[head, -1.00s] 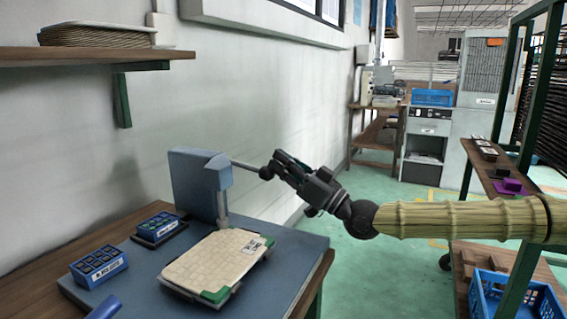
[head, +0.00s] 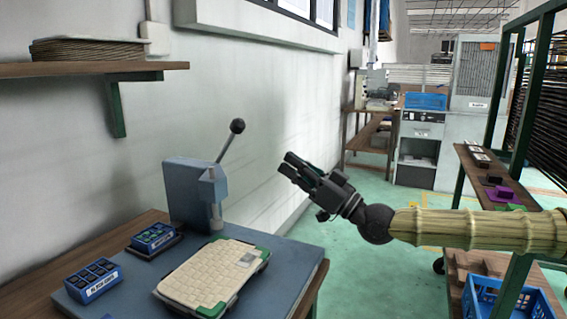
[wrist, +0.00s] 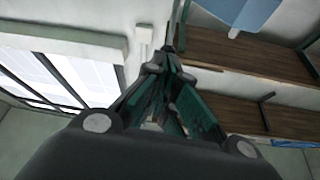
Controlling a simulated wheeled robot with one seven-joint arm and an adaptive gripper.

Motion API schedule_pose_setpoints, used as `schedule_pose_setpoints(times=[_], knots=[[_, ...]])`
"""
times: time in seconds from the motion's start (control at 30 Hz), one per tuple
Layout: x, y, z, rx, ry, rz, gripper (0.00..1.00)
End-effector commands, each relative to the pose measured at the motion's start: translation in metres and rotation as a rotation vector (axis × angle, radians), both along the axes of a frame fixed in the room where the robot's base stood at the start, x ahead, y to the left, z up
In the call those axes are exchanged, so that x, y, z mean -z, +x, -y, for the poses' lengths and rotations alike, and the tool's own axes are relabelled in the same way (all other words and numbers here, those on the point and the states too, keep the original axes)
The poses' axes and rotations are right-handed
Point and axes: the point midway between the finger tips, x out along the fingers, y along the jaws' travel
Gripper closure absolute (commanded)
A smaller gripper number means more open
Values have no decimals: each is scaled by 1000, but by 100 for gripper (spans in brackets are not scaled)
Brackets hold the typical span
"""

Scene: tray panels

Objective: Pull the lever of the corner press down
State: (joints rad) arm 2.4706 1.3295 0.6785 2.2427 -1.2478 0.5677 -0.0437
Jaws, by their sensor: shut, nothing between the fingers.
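The corner press (head: 186,194) is a blue-grey block at the back of the blue-topped bench. Its lever (head: 228,144) rises steeply up and to the right, ending in a dark round knob (head: 237,126). A pale tray panel (head: 212,272) with green corners lies in front of the press, with a grey square patch near its right edge. My gripper (head: 288,166) is shut and empty, right of the knob and lower in the picture, apart from the lever.
Two blue boxes with dark contents, one nearer (head: 95,281) and one farther (head: 154,237), stand left of the panel. A wooden shelf (head: 90,69) hangs on the wall above. A rack (head: 520,190) stands at the right. The space around my gripper is open.

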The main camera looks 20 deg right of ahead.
Motion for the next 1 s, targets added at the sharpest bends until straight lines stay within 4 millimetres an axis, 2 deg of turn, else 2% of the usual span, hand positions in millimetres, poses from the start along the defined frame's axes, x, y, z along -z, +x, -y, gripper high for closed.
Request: schedule_pose_setpoints(times=[0.5,1.0], knots=[[14,-34,31,0,4,3,100],[19,-43,38,0,2,2,100]])
